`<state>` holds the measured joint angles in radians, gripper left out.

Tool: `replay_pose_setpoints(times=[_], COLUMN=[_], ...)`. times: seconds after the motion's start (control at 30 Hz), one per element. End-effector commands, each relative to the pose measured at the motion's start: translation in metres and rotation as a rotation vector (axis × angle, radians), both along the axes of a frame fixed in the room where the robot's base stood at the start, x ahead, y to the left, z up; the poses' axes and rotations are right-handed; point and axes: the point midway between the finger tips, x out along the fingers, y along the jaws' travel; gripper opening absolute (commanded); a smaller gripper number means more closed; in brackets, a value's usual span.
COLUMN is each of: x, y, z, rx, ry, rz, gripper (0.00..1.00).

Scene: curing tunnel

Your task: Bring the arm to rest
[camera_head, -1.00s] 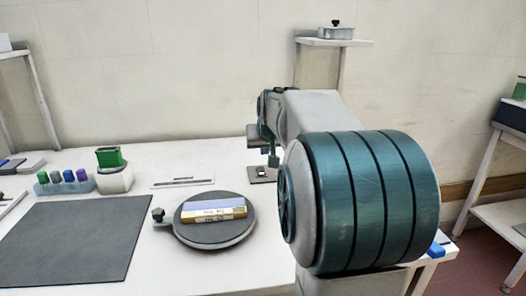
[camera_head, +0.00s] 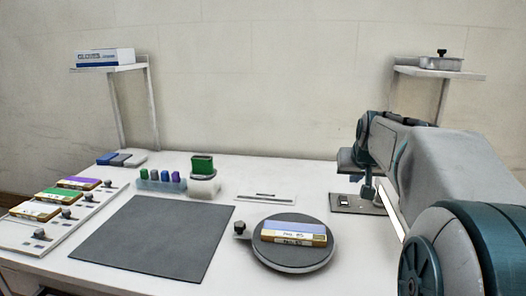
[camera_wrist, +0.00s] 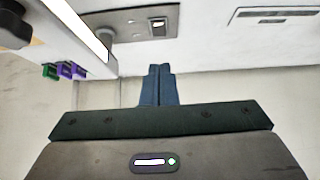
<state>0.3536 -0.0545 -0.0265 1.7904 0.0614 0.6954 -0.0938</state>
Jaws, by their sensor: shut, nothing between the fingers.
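My arm reaches in from the right side of the head view, bent over the right part of the white bench. My gripper (camera_head: 368,198) hangs from the wrist, pointing down close to a dark plate with a small fitting (camera_head: 350,204). In the wrist view its two blue fingers (camera_wrist: 157,80) are together with nothing between them. From the head view I cannot tell whether the fingertips touch the plate.
A round turntable (camera_head: 302,262) carries a labelled block (camera_head: 293,234). Beside it lies a dark mat (camera_head: 155,240), clear on top. Behind are a rack of coloured pieces (camera_head: 160,180) and a green-topped holder (camera_head: 203,184). Slotted blocks (camera_head: 58,197) sit at the left.

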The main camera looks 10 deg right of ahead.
Motion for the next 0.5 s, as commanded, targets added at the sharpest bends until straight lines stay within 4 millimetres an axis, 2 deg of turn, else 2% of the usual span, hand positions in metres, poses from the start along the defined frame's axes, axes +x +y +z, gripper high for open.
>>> replay_pose_setpoints(times=[0.17, 0.3, 0.5], x=[-0.026, -0.068, -0.140], y=[0.038, 0.084, 0.138], z=[0.016, 0.024, 0.026], rx=[0.025, 0.053, 0.078], ry=[0.058, 0.149, 0.287], rz=[0.049, 0.113, 0.201], gripper=[0.00, 0.00, 0.00])
